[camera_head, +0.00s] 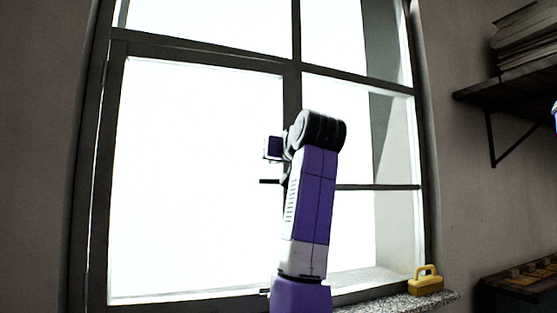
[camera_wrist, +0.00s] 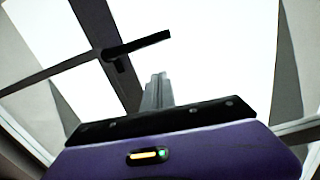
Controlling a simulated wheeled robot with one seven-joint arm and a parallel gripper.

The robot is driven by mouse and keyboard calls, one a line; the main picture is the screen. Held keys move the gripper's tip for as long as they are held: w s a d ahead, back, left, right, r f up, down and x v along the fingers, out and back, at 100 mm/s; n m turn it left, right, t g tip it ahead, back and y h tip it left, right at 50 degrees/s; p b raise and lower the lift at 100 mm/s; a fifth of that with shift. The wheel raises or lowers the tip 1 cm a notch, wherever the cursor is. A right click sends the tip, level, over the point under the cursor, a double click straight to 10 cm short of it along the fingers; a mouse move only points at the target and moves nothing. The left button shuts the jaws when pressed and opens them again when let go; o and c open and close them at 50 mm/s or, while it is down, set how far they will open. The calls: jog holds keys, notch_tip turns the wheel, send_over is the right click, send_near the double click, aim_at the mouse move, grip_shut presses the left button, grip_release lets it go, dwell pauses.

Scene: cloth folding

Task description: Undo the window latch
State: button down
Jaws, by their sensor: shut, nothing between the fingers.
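The window latch is a dark lever handle (camera_wrist: 140,45) on the window's middle upright. In the wrist view it sticks out to the right from its mount, where the frame bars cross. In the head view a short dark bar (camera_head: 269,181), seemingly the same handle, points left from the upright beside my arm. My gripper (camera_wrist: 158,78) is shut and empty. Its grey fingers show just below the handle in the wrist view, apart from it in the picture; the depth gap cannot be told. In the head view my arm hides the fingers and the handle's mount.
The window frame (camera_head: 96,170) is dark, with bright panes. A yellow object with a handle (camera_head: 426,281) stands on the stone sill (camera_head: 395,301) at lower right. A wall shelf (camera_head: 515,86) with a stack on it is at upper right. The space left of my arm looks clear.

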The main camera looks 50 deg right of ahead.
jog(key=b+v, duration=0.4)
jog(key=v, duration=0.6)
jog(key=shift+a+r, duration=0.1)
